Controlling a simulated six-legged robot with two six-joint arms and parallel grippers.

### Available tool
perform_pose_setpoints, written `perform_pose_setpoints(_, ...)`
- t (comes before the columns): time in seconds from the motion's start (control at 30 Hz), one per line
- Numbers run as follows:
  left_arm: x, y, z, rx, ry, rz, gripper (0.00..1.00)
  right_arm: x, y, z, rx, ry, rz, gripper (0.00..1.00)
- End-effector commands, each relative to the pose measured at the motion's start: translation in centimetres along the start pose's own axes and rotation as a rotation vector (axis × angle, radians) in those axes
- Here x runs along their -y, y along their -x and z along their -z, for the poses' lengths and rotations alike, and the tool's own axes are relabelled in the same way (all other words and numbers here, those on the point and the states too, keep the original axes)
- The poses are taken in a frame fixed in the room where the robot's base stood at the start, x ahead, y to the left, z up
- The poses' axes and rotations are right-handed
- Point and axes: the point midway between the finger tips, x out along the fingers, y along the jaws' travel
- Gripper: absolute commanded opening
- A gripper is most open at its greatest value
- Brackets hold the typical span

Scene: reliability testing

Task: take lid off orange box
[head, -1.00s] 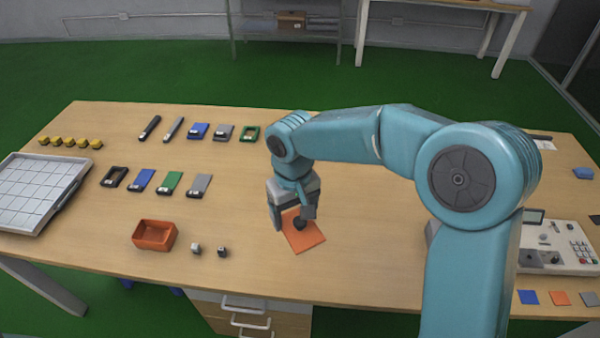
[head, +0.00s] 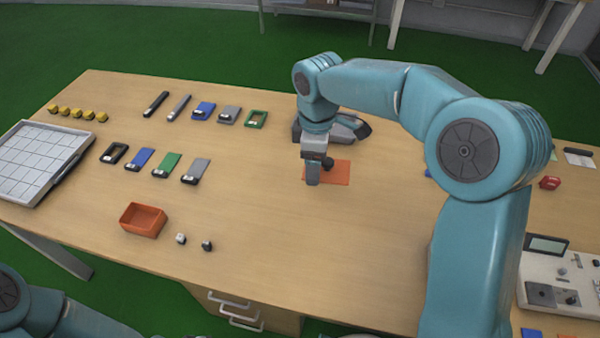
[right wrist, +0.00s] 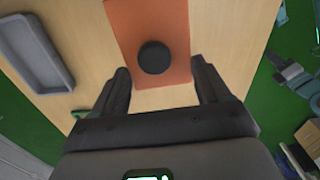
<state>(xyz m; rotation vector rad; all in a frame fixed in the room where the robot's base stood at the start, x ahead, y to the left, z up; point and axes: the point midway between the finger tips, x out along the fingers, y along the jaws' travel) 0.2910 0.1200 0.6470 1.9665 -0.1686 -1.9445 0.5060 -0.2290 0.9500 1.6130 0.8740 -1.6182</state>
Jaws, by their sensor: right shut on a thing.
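The orange box (head: 143,222) stands open at the front left of the table, with no lid on it. A flat orange lid (head: 340,172) with a round black knob (head: 328,163) is at my right gripper (head: 317,174), well right of the box. In the right wrist view the lid (right wrist: 125,28) lies ahead of my fingers, with the knob (right wrist: 154,57) centred between them. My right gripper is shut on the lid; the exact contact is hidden. I cannot tell whether the lid touches the table. My left gripper is out of view.
Several coloured parts lie in rows behind. A white gridded tray (head: 42,155) is at the left. A dark grey tray (head: 350,125) stands behind the lid. The front middle is clear.

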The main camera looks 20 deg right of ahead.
Motion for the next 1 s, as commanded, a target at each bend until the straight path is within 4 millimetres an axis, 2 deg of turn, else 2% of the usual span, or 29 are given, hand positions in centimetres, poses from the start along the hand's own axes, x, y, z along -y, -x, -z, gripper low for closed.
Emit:
perform_pose_setpoints(0.6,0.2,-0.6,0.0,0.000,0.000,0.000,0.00,-5.1,2.8,-2.4,-0.005,1.193,0.000,0.45)
perform_pose_setpoints(0.73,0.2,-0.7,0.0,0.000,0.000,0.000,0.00,-5.7,3.2,-2.9,-0.007,1.365,-0.002,0.45)
perform_pose_setpoints(0.87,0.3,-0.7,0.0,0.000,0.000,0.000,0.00,-6.1,3.5,-3.2,-0.008,1.462,-0.001,0.45)
perform_pose_setpoints(1.0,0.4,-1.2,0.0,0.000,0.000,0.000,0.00,-6.2,1.8,-3.3,-0.009,1.497,0.004,0.45)
